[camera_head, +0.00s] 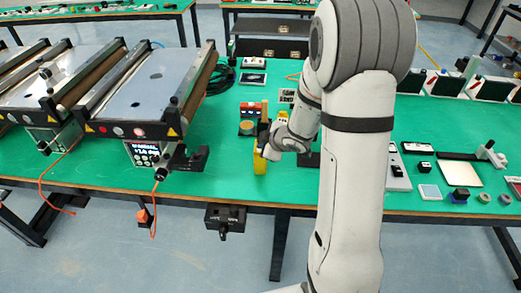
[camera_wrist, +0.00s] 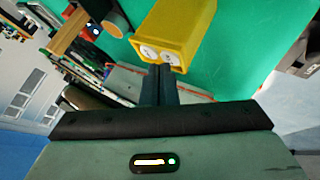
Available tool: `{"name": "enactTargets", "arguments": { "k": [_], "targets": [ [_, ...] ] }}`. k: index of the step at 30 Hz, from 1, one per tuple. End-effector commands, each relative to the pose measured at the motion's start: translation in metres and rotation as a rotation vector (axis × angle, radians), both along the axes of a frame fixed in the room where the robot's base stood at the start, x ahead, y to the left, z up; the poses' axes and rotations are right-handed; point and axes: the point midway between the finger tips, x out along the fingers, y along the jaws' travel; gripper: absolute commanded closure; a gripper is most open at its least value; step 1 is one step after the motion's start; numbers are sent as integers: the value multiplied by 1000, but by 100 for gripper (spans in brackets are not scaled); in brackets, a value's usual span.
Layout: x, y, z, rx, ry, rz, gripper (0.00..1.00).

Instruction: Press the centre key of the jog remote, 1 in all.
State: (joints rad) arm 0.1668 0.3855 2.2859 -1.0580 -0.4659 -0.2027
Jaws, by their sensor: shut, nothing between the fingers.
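A yellow box, which looks like the jog remote (camera_wrist: 182,30), fills the upper middle of the wrist view. Two round white keys or discs with dark marks show on its near face; I cannot tell which key is the centre one. In the head view, the yellow body (camera_head: 260,164) shows just below and left of my wrist, over the table's front part. My gripper (camera_wrist: 161,70) is shut and empty, its dark fingertips right at the lower edge of the face with the white discs. I cannot tell whether they touch it. In the head view my arm partly hides this spot.
The green table (camera_head: 220,180) has some free room left of my gripper. Mini conveyors (camera_head: 140,90) stand at the left, and a dark bracket (camera_head: 190,158) lies beside them. A grey box with black switches (camera_head: 397,172) and small parts lie to the right of my arm.

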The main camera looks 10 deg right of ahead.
Motion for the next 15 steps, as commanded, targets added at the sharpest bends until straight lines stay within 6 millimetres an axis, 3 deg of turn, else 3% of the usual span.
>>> {"name": "enactTargets", "arguments": {
  "k": [15],
  "targets": [
    [0,0,-7,0,1,1,100]
  ]
}}
